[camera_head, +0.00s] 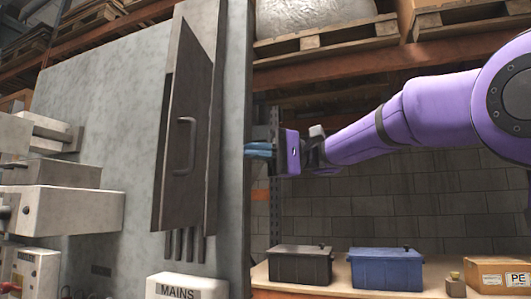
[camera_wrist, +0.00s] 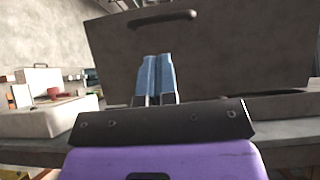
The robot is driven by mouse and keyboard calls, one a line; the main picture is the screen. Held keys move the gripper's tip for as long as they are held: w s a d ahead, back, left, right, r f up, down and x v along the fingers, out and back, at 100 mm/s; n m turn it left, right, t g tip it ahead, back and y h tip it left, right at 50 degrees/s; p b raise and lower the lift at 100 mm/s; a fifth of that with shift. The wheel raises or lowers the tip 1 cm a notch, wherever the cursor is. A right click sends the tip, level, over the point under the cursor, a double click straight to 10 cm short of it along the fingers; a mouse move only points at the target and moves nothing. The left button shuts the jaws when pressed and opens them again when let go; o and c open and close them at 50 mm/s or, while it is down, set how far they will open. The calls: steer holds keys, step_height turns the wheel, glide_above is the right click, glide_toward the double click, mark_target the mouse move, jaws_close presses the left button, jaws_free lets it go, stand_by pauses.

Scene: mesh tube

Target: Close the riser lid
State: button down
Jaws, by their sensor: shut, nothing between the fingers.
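The riser lid (camera_head: 192,100) is a tall dark metal panel with a bar handle (camera_head: 185,146), on the grey upright board in the head view. It stands at an angle to the board and looks ajar. In the wrist view the lid (camera_wrist: 225,60) fills the upper middle, with its handle (camera_wrist: 162,18) near the top edge. My gripper (camera_head: 247,150) is to the right of the lid in the head view, at the board's right edge. Its blue fingers (camera_wrist: 157,78) are together and empty, in front of the lid in the wrist view. I cannot tell whether they touch it.
The grey board (camera_head: 110,100) carries several pale boxes (camera_head: 65,208) at left. A white MAINS box (camera_head: 187,287) sits below the lid. A black case (camera_head: 300,266) and a blue case (camera_head: 386,269) stand on a bench at right. Pallet racking is behind.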

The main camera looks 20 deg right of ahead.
steer(key=s+a, duration=0.1)
steer(key=a, duration=0.8)
steer(key=shift+a, duration=0.15)
